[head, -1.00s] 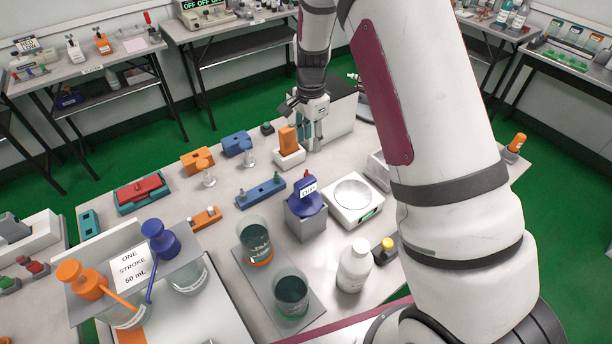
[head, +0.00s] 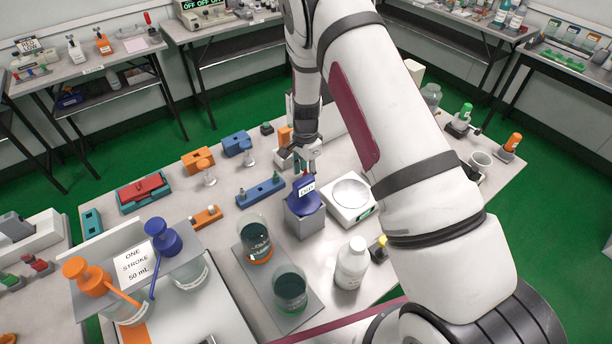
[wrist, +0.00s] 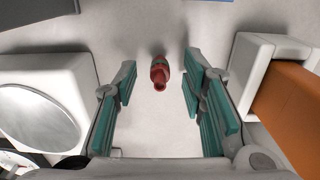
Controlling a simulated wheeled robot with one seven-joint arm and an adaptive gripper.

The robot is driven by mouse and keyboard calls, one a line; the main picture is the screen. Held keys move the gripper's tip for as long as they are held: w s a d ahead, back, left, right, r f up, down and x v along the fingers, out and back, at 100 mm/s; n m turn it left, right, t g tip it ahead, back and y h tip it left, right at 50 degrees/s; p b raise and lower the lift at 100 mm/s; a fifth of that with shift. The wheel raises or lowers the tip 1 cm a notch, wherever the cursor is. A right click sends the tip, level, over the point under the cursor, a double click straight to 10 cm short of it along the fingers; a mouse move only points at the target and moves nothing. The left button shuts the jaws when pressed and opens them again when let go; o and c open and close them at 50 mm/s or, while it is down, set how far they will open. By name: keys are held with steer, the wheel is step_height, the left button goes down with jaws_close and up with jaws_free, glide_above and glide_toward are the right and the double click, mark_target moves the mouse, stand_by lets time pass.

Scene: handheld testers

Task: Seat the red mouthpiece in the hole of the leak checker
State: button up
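The red mouthpiece (wrist: 159,72) is a small rounded piece with a dark greenish band. In the wrist view it lies on the grey bench, ahead of and between my fingers, touching neither. My gripper (wrist: 158,92) is open and empty, with teal pads apart on both sides. In the head view my gripper (head: 304,165) is low over the bench behind the blue-topped block, and the mouthpiece is hidden. An orange block on a white base (wrist: 290,100) stands right of my gripper in the wrist view; it may be the leak checker, but no hole shows.
A white scale (head: 348,200) with a round pan stands close to my gripper; it also shows in the wrist view (wrist: 45,70). A blue-topped grey block (head: 304,215) stands in front. A blue bar (head: 260,190) lies to the left.

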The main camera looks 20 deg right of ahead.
mark_target(306, 170)
steer(key=shift+f, duration=0.3)
steer(key=c, duration=0.9)
step_height(306, 170, up, 10)
steer(key=shift+f+b, duration=0.1)
steer(key=shift+b, duration=0.35)
step_height(306, 170, up, 14)
steer(key=p, duration=0.2)
steer(key=s+f+n+b, duration=0.2)
steer(key=s+f+n, duration=0.5)
steer(key=f+n, duration=0.3)
steer(key=n, duration=0.4)
steer(key=shift+s+f, duration=0.25)
steer(key=shift+s, duration=0.05)
